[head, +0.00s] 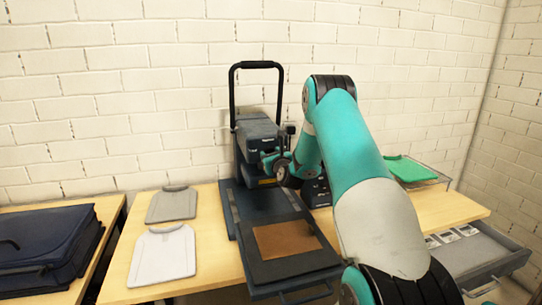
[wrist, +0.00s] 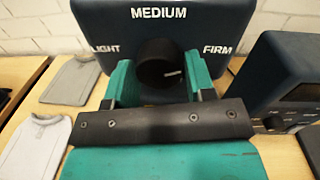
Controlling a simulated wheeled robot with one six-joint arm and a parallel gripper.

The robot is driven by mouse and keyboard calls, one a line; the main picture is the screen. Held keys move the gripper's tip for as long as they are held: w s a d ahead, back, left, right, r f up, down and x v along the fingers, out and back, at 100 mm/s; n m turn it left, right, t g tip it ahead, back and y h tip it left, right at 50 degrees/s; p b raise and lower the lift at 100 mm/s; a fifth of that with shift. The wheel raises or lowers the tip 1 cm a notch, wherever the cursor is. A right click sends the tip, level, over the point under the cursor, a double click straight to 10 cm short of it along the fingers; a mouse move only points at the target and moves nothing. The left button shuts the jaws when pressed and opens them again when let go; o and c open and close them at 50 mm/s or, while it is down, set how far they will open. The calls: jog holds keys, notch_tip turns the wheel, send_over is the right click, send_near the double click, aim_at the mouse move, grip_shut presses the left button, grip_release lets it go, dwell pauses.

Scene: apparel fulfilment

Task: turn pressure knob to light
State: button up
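The pressure knob (wrist: 158,64) is a round black dial on a dark panel, with a short white mark pointing right, toward FIRM. LIGHT is printed to its left, MEDIUM above and FIRM to its right. The panel belongs to the dark heat press (head: 258,140), which stands on the table in the head view. My gripper (wrist: 160,76) has one teal finger on each side of the knob.
A dark control box (wrist: 285,90) with a small dial sits close on the right. A green shirt (head: 406,169) lies at the right. A brown sheet (head: 286,239) lies on the press's lower plate.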

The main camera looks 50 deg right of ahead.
jog(key=c, duration=0.4)
jog(key=shift+n, duration=0.3)
jog(key=shift+a+n+g+h+b, duration=0.1)
jog(key=shift+n+g+h+b, duration=0.25)
jog(key=shift+n+b, duration=5.7)
jog(key=shift+n+g+h+b, duration=0.25)
jog(key=shift+n+h+b, duration=0.1)
jog(key=shift+n+b, duration=5.65)
jog(key=shift+n+p, duration=0.95)
jog(key=shift+n, duration=0.2)
